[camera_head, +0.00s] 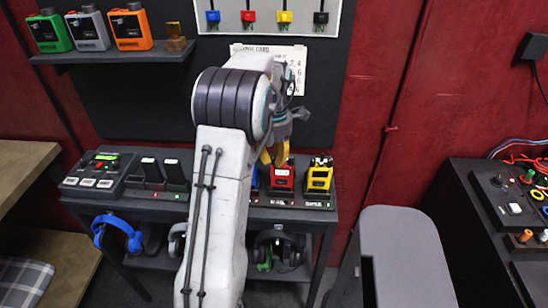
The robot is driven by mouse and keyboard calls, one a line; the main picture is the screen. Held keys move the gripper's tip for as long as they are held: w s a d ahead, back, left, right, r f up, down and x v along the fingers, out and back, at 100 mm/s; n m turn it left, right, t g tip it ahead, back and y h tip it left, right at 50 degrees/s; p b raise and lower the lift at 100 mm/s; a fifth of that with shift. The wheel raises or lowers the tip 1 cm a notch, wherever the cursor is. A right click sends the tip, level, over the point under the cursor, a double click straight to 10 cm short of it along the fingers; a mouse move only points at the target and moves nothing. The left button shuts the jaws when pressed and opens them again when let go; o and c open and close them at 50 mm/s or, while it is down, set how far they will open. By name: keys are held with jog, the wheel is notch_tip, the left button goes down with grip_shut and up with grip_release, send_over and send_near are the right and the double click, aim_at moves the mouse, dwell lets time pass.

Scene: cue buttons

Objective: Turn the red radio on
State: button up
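The red radio (282,181) stands in a row of devices on the dark desk, just right of my arm. Its upper part is partly covered by my gripper (276,153). The gripper points down, with orange-yellow tips just above or in front of the radio's top. I cannot tell whether the tips touch it. My forearm and wrist hide part of the gripper, so its opening does not show clearly. Small red and green lights sit along the desk strip below the devices.
A yellow radio (319,178) stands right beside the red one. A blue device (254,178) is mostly hidden by my arm. A control box (98,172) sits at the desk's left. Headphones (118,233) hang below. A grey chair-like shape (405,250) stands front right.

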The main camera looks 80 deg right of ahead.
grip_shut()
jog(key=m, duration=0.4)
jog(key=shift+m+p, duration=0.3)
jog(key=shift+f, duration=0.1)
jog(key=o, duration=0.6)
grip_release()
jog(key=shift+o, duration=0.2)
